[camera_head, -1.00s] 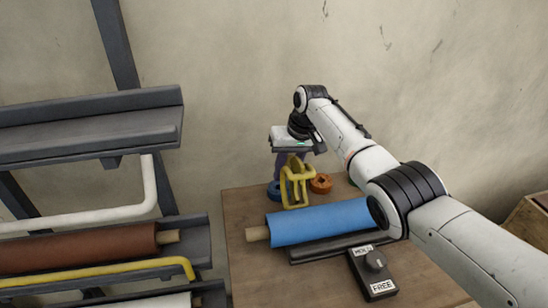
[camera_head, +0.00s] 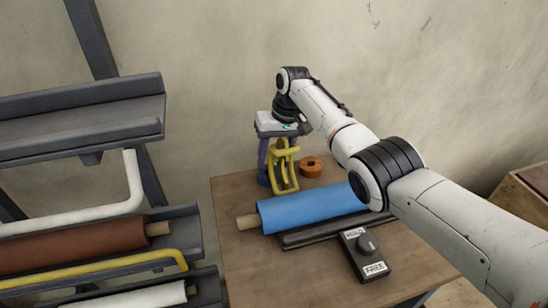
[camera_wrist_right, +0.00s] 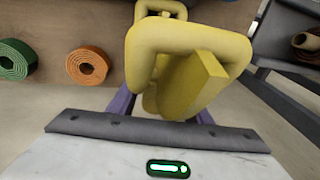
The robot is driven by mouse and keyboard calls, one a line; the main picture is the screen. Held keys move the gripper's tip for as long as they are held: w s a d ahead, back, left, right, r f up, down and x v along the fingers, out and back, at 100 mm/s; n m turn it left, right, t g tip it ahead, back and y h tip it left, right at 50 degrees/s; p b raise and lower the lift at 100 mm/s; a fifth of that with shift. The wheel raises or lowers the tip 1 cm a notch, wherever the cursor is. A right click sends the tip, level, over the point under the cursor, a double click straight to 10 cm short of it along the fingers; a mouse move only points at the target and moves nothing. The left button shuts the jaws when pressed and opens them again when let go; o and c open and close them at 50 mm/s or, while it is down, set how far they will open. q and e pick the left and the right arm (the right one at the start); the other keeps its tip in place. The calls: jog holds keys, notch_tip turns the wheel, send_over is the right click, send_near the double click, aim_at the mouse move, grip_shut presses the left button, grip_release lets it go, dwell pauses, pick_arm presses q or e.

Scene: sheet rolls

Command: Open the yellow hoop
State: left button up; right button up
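A yellow hoop (camera_head: 90,270) lies low across the front of the rack at the left in the head view, with a bent right end. My right gripper (camera_head: 280,152) is far to its right, over the back of the table. Its purple fingers stand on both sides of a yellow looped tool (camera_head: 284,170), which also shows large in the right wrist view (camera_wrist_right: 185,40). The tool hides the fingertips, so I cannot tell whether they grip it. My left gripper is not in view.
A white hoop (camera_head: 134,180) stands above a brown roll (camera_head: 75,242) on the rack. A blue roll (camera_head: 310,207), a HOLD/FREE knob box (camera_head: 365,253) and an orange coil (camera_head: 311,167) are on the table (camera_head: 230,195). A green coil (camera_wrist_right: 14,60) shows in the wrist view.

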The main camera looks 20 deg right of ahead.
jog(key=shift+d, duration=0.1)
jog(key=r, duration=0.3)
jog(key=d+r, duration=0.1)
jog(key=r, duration=0.2)
jog(key=s+r, duration=0.1)
jog(key=r, duration=0.3)
jog(key=shift+d+r, duration=0.1)
jog(key=shift+d, duration=0.15)
